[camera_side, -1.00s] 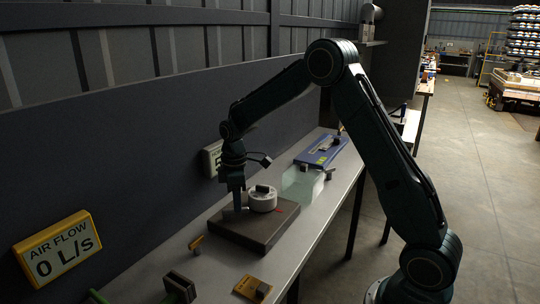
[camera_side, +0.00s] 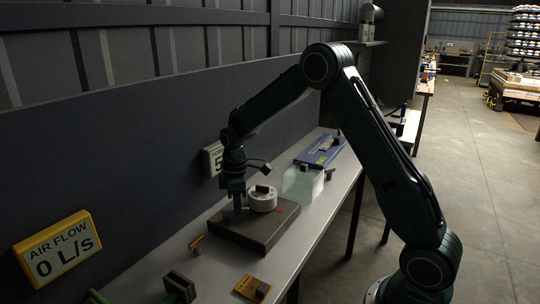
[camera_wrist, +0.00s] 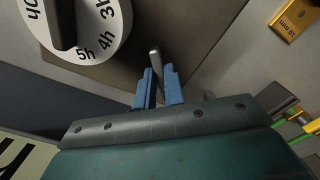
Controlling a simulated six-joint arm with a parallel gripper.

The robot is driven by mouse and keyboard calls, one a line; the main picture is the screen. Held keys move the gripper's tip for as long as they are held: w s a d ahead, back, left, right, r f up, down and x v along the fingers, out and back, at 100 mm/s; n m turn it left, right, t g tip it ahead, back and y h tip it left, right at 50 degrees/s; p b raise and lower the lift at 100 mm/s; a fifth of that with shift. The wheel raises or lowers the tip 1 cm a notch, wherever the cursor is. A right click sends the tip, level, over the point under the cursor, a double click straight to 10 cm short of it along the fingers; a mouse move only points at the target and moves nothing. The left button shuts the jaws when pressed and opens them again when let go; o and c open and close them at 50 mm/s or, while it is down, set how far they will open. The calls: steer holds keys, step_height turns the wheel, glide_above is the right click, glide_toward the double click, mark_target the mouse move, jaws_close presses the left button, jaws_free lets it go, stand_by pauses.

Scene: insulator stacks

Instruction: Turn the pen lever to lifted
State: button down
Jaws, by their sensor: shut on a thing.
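The pen lever (camera_wrist: 154,57) shows in the wrist view as a slim grey metal rod rising from a brown base. My gripper (camera_wrist: 158,84) has its two blue fingers shut around the rod, whose tip sticks out beyond them. In the side view my gripper (camera_side: 238,207) points down at the left part of the brown base (camera_side: 262,239), just left of the white dial (camera_side: 263,203). The lever itself is too small or hidden there to make out, and I cannot read its marked position.
The dial (camera_wrist: 104,18) with hour marks and a dark knob stands close beside my fingers. A glass-like block (camera_side: 302,187) and a blue device (camera_side: 322,151) stand behind the base. A yellow plate (camera_side: 252,288) and a small orange-topped part (camera_side: 197,243) lie in front. A wall runs along the left.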

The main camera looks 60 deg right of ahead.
steer(key=m, duration=0.2)
steer(key=a+m, duration=0.1)
steer(key=m, duration=0.1)
steer(key=shift+s, duration=0.3)
steer(key=shift+s+a+m, duration=0.1)
steer(key=shift+a+m, duration=0.2)
steer(key=shift+m, duration=0.7)
steer(key=shift+a+m, duration=0.25)
steer(key=shift+m, duration=0.75)
steer(key=c, duration=1.5)
jaws_free()
